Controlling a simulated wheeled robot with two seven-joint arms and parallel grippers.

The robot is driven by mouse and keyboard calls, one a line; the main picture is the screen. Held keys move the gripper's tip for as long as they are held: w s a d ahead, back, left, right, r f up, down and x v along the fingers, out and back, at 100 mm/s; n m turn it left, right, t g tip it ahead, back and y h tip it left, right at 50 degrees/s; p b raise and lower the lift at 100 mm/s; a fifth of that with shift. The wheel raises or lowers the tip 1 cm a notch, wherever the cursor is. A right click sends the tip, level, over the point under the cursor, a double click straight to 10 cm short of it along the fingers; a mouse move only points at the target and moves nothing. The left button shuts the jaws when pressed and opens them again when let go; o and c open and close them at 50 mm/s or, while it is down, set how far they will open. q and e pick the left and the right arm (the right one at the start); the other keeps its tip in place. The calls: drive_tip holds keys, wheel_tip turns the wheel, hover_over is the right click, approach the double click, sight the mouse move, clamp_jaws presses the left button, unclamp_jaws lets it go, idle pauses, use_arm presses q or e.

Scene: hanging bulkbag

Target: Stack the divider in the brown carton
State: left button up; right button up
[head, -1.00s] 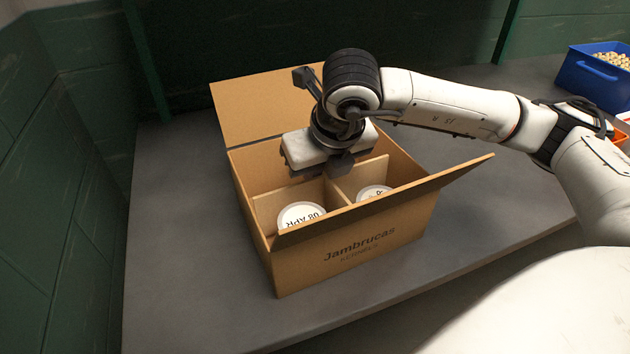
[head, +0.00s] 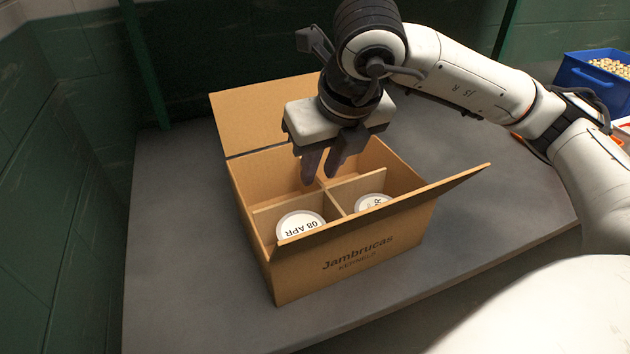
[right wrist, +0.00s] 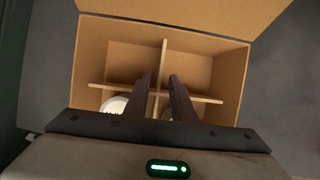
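The brown carton (head: 349,260) stands open on the grey table, its flaps spread. The cross-shaped divider (head: 346,184) sits inside it and parts it into compartments; it also shows in the right wrist view (right wrist: 108,87). Two round white lids, one marked "08 APR" (head: 301,226) and one partly hidden (head: 371,201), are in the near compartments. The far compartments look empty in the right wrist view. My right gripper (head: 322,176) points down above the divider's crossing. My left gripper is out of view.
The carton's back flap (head: 262,110) stands up behind it, and a near-right flap (head: 440,183) sticks outward. A blue bin (head: 590,85) of small pale items stands at the far right. The table (head: 180,220) is bare left of the carton.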

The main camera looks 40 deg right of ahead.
drive_tip(key=shift+v, duration=2.4)
